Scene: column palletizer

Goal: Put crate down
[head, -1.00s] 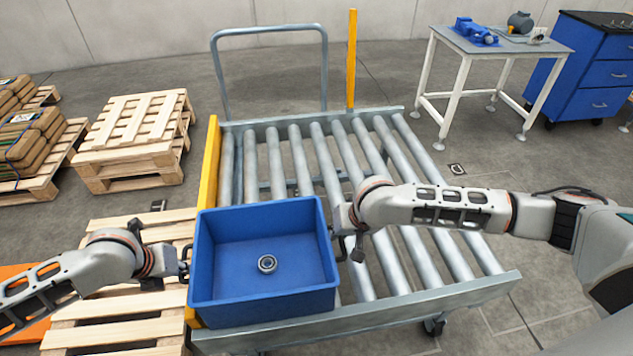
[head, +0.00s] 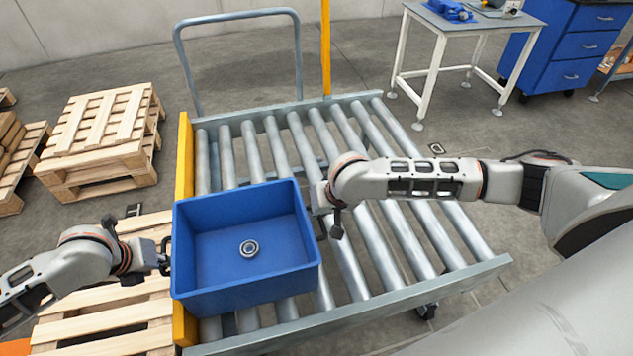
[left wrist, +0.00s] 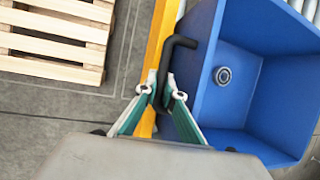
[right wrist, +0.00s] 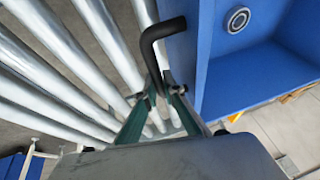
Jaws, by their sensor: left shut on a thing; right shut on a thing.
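The blue crate (head: 246,282) is at the left front of the roller cart (head: 470,280), over its rollers and beside the yellow side rail (head: 185,165). A metal ring-shaped bearing (head: 249,248) lies on the crate's floor. My left gripper (head: 165,257) is shut on the crate's left black handle; in the left wrist view the fingers (left wrist: 163,95) close around that handle (left wrist: 168,55). My right gripper (head: 320,205) is shut on the right handle, which also shows in the right wrist view (right wrist: 155,45). Whether the crate's underside touches the rollers is hidden.
Wooden pallets (head: 110,120) are stacked at the left, and another pallet (head: 120,300) lies beside the cart's left edge. A small table (head: 470,22) and a blue drawer cabinet (head: 575,50) stand at the back right. The rollers right of the crate are clear.

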